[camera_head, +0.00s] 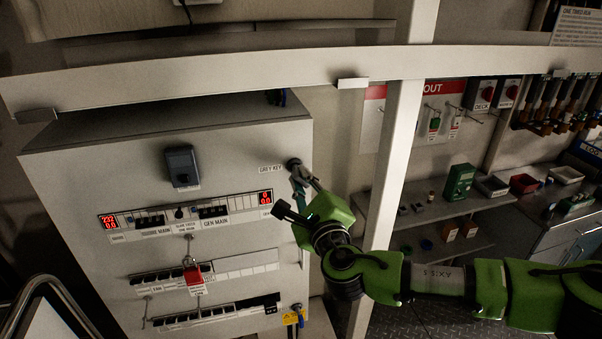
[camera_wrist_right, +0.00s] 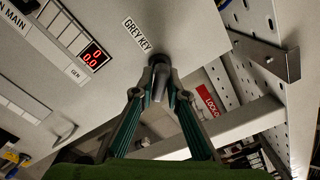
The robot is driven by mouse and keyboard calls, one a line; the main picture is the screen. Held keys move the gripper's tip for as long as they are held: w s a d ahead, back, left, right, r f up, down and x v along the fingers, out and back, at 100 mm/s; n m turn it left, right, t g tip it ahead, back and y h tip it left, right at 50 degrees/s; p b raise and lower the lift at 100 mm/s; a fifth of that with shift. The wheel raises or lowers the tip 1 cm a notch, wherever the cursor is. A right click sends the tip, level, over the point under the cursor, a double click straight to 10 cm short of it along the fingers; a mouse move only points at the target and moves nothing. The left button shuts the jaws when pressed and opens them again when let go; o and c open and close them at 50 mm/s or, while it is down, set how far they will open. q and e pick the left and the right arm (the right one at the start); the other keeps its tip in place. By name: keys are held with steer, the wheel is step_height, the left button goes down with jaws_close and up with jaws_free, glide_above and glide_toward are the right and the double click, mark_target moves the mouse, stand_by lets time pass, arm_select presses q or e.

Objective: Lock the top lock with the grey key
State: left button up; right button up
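The top lock (camera_head: 293,162) is a dark round barrel at the upper right of the grey cabinet front, beside the "GREY KEY" label (camera_head: 270,169). My right gripper (camera_head: 300,180) reaches it from the lower right. In the right wrist view, the fingers of my right gripper (camera_wrist_right: 164,88) close in on both sides of a dark grey piece, which looks like the grey key (camera_wrist_right: 170,98), in line with the lock (camera_wrist_right: 159,62). The fingers appear shut on it. How deep the key sits and its turn angle are hidden. My left gripper is not in view.
The cabinet front (camera_head: 100,185) carries red displays, breaker rows and a red padlock (camera_head: 194,275) with a tag. A pale upright post (camera_head: 390,160) stands right of the cabinet, and a beam (camera_head: 220,70) crosses above. Shelves with small boxes stand behind my right arm.

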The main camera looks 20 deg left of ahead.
steer(key=shift+n, duration=0.5)
